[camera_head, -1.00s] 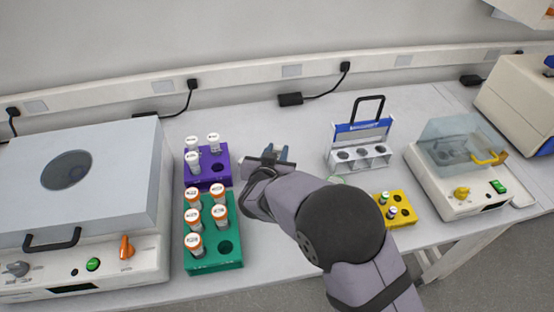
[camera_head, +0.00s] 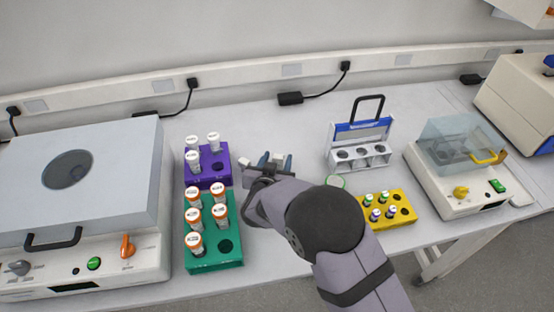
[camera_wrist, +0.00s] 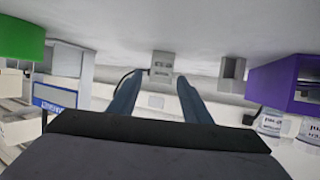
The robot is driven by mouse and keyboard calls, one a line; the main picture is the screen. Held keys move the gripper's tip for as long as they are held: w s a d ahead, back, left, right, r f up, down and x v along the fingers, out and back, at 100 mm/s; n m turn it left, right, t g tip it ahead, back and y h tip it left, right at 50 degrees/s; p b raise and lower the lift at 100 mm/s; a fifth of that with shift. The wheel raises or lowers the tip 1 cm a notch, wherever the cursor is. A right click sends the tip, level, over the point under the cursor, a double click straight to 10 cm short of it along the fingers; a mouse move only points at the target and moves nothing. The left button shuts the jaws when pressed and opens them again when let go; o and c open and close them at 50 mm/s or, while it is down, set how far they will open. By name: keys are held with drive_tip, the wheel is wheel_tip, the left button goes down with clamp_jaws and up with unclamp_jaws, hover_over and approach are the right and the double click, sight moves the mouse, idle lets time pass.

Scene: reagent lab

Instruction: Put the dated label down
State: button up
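My gripper (camera_head: 274,164) is low over the bench, just right of the purple rack. In the wrist view its two blue-grey fingers (camera_wrist: 161,78) are spread apart. A small pale grey piece (camera_wrist: 162,65) shows between the fingertips, with a gap to each finger. It may be the dated label, but no date can be read. In the head view the fingers and wrist mostly hide this spot, and I cannot tell exactly how the piece rests.
The purple rack (camera_head: 218,178) and green rack (camera_head: 228,264) with capped tubes stand close on the left. Bench behind my gripper is clear.

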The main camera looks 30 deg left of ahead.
drive_tip(key=shift+r, duration=0.1)
drive_tip(key=shift+r, duration=0.15)
drive_tip(key=shift+s, duration=0.25)
drive_tip(key=b+v, duration=0.2)
drive_tip(key=v, duration=0.9)
drive_tip(key=shift+s+d, duration=0.15)
drive_tip(key=shift+d, duration=0.1)
drive_tip(key=shift+r, duration=0.1)
